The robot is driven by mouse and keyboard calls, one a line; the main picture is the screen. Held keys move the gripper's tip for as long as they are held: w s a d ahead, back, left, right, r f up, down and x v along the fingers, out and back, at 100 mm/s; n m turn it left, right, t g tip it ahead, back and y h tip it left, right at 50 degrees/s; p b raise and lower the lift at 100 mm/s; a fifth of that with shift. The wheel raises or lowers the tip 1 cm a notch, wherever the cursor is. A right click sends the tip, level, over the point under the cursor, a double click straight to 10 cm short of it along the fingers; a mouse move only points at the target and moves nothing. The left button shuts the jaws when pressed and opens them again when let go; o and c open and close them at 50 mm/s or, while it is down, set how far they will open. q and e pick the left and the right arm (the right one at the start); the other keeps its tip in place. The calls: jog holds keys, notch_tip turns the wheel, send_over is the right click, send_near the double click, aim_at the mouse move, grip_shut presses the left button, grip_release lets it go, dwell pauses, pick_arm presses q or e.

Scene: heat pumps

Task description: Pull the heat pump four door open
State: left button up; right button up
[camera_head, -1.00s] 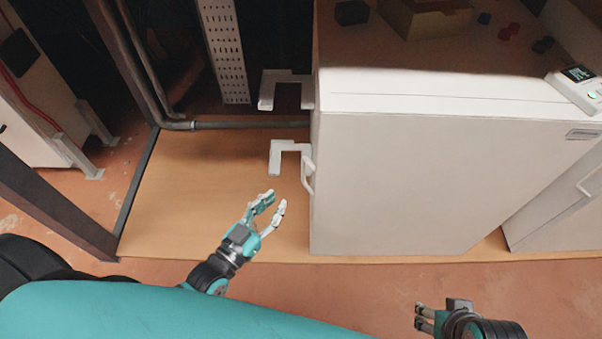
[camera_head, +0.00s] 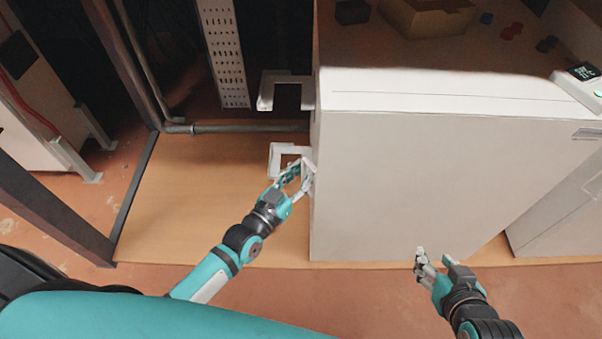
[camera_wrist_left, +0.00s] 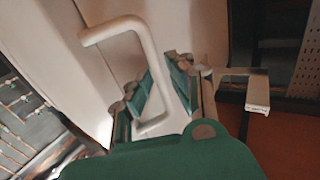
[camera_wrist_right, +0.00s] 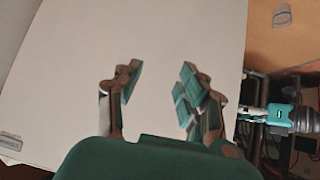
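The heat pump (camera_head: 410,180) is a large white cabinet in the middle and right of the head view; its door looks shut. Its white bar handle (camera_wrist_left: 148,48) is on the left edge. My left gripper (camera_head: 299,170) is at that handle, with its fingers open. In the left wrist view the handle's bar runs between the two fingers (camera_wrist_left: 162,88), with gaps visible; contact cannot be told. In the head view the gripper partly hides the handle. My right gripper (camera_head: 420,260) is open and empty, low in front of the cabinet; the white panel fills its wrist view (camera_wrist_right: 160,80).
White brackets (camera_head: 287,78) stick out left of the cabinet, above a wooden base board (camera_head: 190,210). A dark pipe (camera_head: 245,128) runs behind. An open box (camera_head: 425,18) and small items lie on top. Another white cabinet (camera_head: 565,215) stands close on the right.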

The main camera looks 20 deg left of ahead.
pick_arm(q)
grip_shut()
